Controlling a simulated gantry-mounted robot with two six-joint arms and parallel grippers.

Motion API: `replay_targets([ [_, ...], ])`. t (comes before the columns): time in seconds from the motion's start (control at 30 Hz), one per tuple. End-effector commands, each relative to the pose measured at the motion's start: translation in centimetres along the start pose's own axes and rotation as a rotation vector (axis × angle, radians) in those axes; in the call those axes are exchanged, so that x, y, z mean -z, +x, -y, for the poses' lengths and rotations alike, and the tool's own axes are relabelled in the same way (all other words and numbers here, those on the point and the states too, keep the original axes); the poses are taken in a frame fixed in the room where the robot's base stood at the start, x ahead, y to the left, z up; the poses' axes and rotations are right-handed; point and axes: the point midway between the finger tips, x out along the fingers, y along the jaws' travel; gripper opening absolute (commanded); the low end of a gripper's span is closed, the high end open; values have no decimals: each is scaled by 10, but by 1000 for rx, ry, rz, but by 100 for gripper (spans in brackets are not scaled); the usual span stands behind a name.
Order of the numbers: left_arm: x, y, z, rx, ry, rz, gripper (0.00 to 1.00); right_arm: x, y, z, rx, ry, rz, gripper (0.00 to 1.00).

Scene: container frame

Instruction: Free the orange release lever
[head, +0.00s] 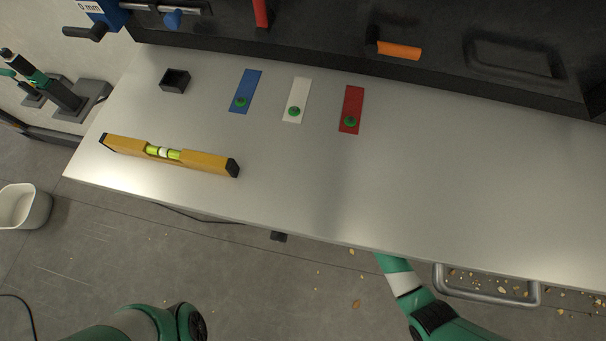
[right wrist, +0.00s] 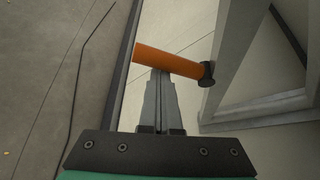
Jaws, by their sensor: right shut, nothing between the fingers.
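In the right wrist view an orange lever (right wrist: 168,62) with a black end at its right lies across the tips of my right gripper (right wrist: 160,75). The gripper's fingers are together and empty. The lever is at or just beyond the tips; I cannot tell whether they touch. In the head view my right arm passes beneath the table's front edge, and its gripper is hidden there. An orange handle (head: 398,50) also shows on the dark case at the back of the table. My left arm shows at the bottom left, but its gripper is out of view.
Grey frame bars (right wrist: 260,60) stand right of the lever in the wrist view. On the table (head: 450,180) lie a yellow spirit level (head: 195,160), a small black box (head: 174,80), and blue (head: 247,85), white (head: 299,92) and red (head: 353,100) strips with green knobs.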

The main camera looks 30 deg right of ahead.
Motion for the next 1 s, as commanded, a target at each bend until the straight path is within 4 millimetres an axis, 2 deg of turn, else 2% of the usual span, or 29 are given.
replay_targets([
  [0.27,-3,-3,0,0,0,0,50,3,2,-2,1,-1,1,0],
  [0.37,-11,-12,0,0,0,0,50,13,6,-8,0,0,0,0],
  [0.53,-36,-39,0,0,0,0,50,43,19,-25,-2,-2,1,0],
  [0.57,-23,-24,0,0,0,3,50,32,2,-13,0,0,0,0],
  [0.6,-18,-18,0,0,0,2,50,30,-10,-9,1,1,-2,0],
  [0.7,-11,-12,0,0,0,-2,50,31,-35,-5,1,0,-2,0],
  [0.9,0,0,0,0,0,0,50,30,-73,2,-1,2,-1,0],
  [1.0,4,4,0,0,0,0,50,32,-82,2,-2,0,0,0],
])
